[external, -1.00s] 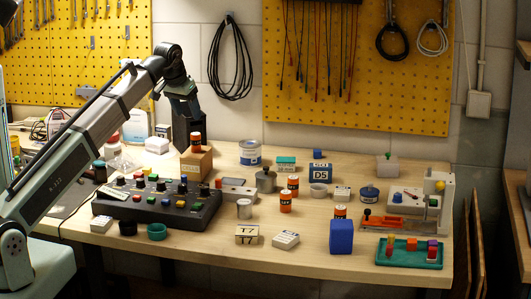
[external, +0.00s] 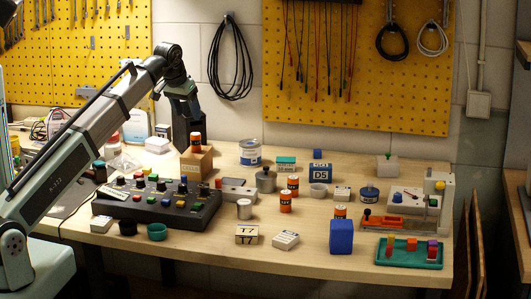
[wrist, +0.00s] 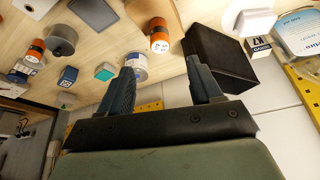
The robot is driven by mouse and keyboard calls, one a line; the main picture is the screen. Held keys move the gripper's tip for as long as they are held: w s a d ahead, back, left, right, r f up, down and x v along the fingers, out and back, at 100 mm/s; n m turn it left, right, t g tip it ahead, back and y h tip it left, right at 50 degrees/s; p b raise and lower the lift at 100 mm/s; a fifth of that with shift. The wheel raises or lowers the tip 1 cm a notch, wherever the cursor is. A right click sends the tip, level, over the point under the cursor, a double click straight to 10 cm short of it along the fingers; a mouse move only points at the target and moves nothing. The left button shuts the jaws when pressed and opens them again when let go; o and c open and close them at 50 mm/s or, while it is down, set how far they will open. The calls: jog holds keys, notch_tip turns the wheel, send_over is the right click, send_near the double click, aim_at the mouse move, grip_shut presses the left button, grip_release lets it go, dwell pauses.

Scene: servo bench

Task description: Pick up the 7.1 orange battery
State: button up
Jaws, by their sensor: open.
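Several orange and black batteries show in the external view. One stands on a wooden block: the raised battery (external: 195,139). Two stand close together mid-table: the rear battery (external: 292,186) and the front battery (external: 285,202). My gripper (external: 190,114) is above and behind the wooden block, near a black box. In the wrist view my gripper (wrist: 163,82) is open and empty, with one battery (wrist: 158,34) beyond its fingers and another battery (wrist: 34,50) farther left.
The black box (wrist: 218,58) stands close to my right finger in the wrist view. The wooden block (external: 197,162) is below my gripper. A control box (external: 155,208) with knobs fills the left table. A blue-labelled tin (external: 250,153) stands at the back. The front centre-right has some bare table.

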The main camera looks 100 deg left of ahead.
jog(key=w+d+f+m+h, duration=0.15)
jog(key=w+d, duration=0.25)
jog(key=w, duration=0.5)
jog(key=w+d+f+m, duration=0.15)
jog(key=w+d, duration=0.25)
jog(key=w, duration=0.6)
jog(key=w+d+f+m, duration=0.15)
jog(key=w+d, duration=0.25)
jog(key=w, duration=0.5)
jog(key=n+g+h, duration=0.2)
jog(key=n, duration=1.3)
send_near(286, 192)
jog(key=f, duration=0.4)
jog(key=a+f, duration=0.1)
jog(key=f, duration=0.2)
jog(key=shift+s+f, duration=0.2)
jog(key=shift+f, duration=1.05)
jog(key=shift+s+f, duration=0.15)
jog(key=shift+f, duration=1.15)
grip_shut()
